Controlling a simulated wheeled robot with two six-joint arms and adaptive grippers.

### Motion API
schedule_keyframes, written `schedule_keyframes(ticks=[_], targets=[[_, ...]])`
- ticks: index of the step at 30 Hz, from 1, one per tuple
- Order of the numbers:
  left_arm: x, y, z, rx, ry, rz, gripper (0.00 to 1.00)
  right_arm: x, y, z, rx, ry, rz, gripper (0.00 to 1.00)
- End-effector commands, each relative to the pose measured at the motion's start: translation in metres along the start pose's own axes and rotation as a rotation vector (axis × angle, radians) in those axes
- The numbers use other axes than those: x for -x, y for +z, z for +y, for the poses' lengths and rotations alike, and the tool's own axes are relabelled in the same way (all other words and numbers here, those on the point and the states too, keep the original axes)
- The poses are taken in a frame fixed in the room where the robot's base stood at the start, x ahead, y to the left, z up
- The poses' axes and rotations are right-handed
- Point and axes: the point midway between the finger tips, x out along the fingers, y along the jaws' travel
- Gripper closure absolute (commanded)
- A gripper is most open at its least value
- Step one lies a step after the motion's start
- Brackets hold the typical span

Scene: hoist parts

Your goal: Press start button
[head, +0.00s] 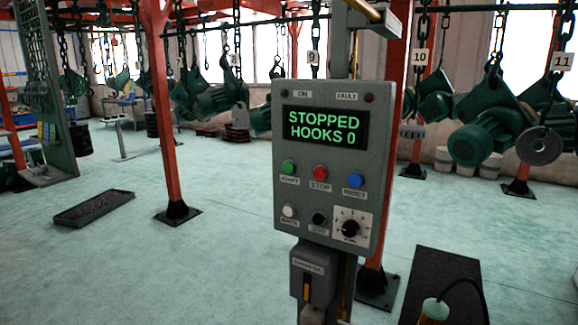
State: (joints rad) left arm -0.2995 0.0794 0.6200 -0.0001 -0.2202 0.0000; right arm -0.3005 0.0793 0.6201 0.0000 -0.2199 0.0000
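A grey control panel (335,165) stands on a post in the middle of the head view. Its screen (325,127) reads "STOPPED HOOKS 0" in green letters. A green button (289,167) sits at the left of the upper button row; its label is too small to read surely, but it appears to be the start button. A red button (320,173) labelled STOP is beside it, then a blue button (355,180). Below are a white button (289,210), a black button (318,218) and a rotary knob (350,228). Neither of my grippers is in view.
Green hoists (490,130) hang on chains behind the panel at right, with more at left. Red posts (168,120) stand on the pale floor. A dark tray (94,208) lies at left and a dark mat (440,285) at lower right. The floor left of the panel is mostly clear.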

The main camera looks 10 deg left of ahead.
Motion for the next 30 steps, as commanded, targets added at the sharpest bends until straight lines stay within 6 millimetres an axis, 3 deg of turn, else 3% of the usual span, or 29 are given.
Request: schedule_keyframes(ticks=[12,22,30], targets=[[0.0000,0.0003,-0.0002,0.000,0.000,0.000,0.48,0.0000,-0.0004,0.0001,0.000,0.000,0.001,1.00],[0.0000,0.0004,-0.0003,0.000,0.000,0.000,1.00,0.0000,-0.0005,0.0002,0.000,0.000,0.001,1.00],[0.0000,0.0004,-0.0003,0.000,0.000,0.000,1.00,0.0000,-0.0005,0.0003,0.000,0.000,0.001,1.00]])
